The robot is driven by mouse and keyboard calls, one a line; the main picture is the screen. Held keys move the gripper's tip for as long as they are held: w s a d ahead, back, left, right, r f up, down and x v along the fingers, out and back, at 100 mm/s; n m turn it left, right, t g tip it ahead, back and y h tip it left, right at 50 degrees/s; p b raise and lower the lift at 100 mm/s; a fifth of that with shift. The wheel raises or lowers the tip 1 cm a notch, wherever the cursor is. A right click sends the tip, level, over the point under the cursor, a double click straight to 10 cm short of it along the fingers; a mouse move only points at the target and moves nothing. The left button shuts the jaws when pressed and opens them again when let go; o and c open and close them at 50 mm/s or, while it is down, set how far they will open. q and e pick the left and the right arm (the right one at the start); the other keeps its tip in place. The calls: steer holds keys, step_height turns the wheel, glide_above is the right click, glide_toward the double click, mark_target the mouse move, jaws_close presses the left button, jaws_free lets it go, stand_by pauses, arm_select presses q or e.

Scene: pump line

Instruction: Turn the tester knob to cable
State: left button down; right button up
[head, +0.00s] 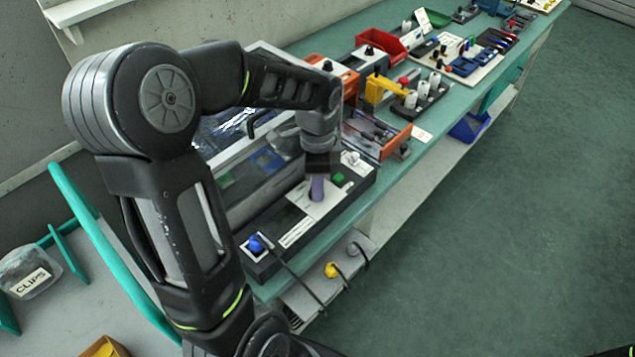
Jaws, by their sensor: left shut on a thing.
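The tester (265,264) is a long black box on the green bench, with white label panels on top. My left gripper (317,187) points straight down onto the white panel (303,203) near the tester's far end. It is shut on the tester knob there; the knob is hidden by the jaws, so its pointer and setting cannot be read. A green button (338,178) sits just right of the gripper, and a blue plug (257,243) is at the near end. My right gripper is not in view.
Behind my forearm is a clear-lidded case (262,185). A grey box with a yellow plug (331,270) and cables hangs below the bench edge. Farther along stand an orange tray (385,138), a red bin (383,46) and several tools. The floor at right is clear.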

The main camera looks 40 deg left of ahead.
arm_select(q)
steer(key=c, duration=1.2)
jaws_free()
step_height(320, 180, up, 8)
steer(key=shift+f, duration=0.1)
